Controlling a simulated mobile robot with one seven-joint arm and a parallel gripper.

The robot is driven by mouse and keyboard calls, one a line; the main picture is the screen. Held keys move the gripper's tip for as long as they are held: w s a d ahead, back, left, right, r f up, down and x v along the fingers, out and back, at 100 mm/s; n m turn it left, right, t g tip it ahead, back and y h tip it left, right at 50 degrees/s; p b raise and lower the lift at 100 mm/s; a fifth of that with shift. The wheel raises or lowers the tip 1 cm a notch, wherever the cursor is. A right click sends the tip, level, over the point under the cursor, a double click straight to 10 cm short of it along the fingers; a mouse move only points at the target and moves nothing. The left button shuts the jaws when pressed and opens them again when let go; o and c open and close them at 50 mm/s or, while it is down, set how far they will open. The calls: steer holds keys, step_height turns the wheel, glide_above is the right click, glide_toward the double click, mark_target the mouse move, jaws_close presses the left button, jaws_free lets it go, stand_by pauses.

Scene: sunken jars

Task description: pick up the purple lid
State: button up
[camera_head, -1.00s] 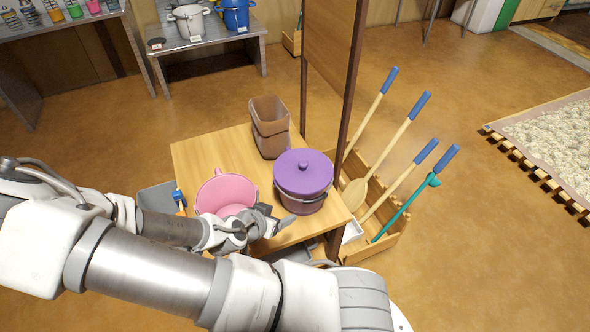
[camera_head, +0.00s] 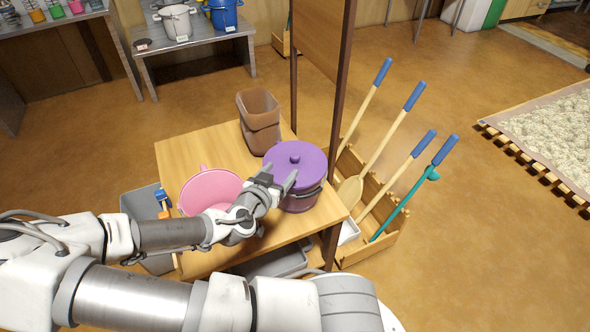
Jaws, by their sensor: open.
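The purple lid (camera_head: 297,160), round with a small knob on top, sits on a dark purple pot (camera_head: 301,203) at the right side of the wooden table. My gripper (camera_head: 279,178) is open, at the near left edge of the lid. Its fingers overlap the lid's left side in the picture. I cannot tell whether they touch it. Part of the lid's left rim and of the pot's side is hidden behind the gripper.
A pink bucket (camera_head: 208,187) stands left of the pot, partly behind my arm. Brown square containers (camera_head: 259,120) stand at the back of the table (camera_head: 190,150). A dark post (camera_head: 340,100) rises close behind the lid. A wooden rack (camera_head: 385,240) with long-handled tools stands right.

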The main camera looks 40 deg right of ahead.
mark_target(295, 155)
steer(key=b+x, duration=0.1)
steer(key=x, duration=0.6)
steer(key=shift+b+x, duration=1.15)
steer(key=shift+x, duration=1.6)
steer(key=shift+f, duration=0.1)
steer(key=shift+c, duration=0.3)
jaws_close()
